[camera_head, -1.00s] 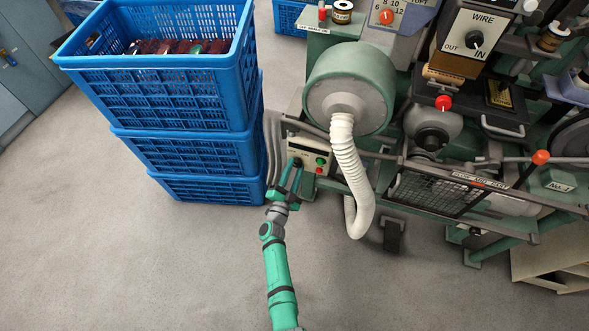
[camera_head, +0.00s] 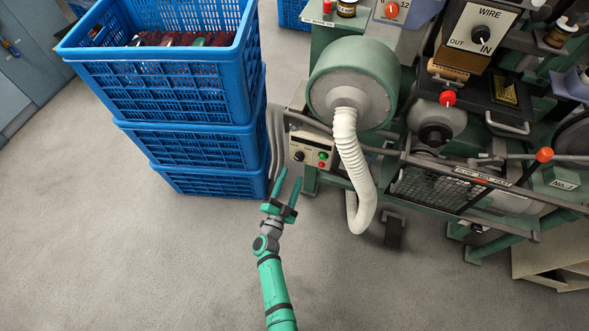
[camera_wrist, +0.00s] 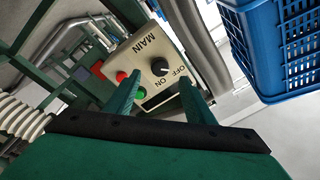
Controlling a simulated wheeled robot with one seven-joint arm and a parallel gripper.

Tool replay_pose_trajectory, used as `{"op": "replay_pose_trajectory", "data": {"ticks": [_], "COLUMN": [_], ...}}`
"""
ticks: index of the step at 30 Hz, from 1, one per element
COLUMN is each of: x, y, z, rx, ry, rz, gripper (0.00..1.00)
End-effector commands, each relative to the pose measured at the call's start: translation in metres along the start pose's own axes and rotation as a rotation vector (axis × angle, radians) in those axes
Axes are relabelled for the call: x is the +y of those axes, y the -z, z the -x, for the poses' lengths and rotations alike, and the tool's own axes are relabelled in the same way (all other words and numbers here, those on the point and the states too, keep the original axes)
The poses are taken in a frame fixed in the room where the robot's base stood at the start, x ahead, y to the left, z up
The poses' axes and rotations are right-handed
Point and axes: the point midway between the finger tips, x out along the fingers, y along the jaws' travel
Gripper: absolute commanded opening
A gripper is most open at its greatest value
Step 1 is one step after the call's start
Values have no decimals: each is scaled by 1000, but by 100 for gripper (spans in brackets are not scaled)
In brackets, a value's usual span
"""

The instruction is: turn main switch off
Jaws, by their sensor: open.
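The main switch is a black round knob (camera_head: 299,156) on a pale control box (camera_head: 310,146) low on the green machine. The wrist view shows the knob (camera_wrist: 159,68) closer, with MAIN, OFF and ON lettering on the box. A light mark on the knob seems to lie toward the OFF lettering, but it is too small to be sure. A red button (camera_wrist: 121,77) and a green button (camera_wrist: 139,93) sit beside it. My gripper (camera_head: 289,176) is open and empty, in front of the box and apart from the knob. In the wrist view its fingers (camera_wrist: 159,82) flank the line toward the knob.
Stacked blue crates (camera_head: 190,105) stand close on the left of the box. A white ribbed hose (camera_head: 352,165) hangs to its right, below a green round housing (camera_head: 352,85). Grey pipes (camera_wrist: 195,45) run beside the box. The floor (camera_head: 180,260) in front is clear.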

Motion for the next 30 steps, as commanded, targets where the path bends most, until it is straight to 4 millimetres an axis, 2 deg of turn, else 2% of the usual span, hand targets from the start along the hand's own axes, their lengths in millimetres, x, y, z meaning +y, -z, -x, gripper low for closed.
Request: {"op": "replay_pose_trajectory", "data": {"ticks": [3, 9, 27, 30], "x": [0, 0, 0, 1], "y": [0, 0, 0, 2], "z": [18, 34, 35, 40], "rx": [-1, -1, 0, -5], "ry": [0, 0, 0, 4], "rz": [0, 0, 0, 5], "gripper": [49, 49, 49, 49]}}
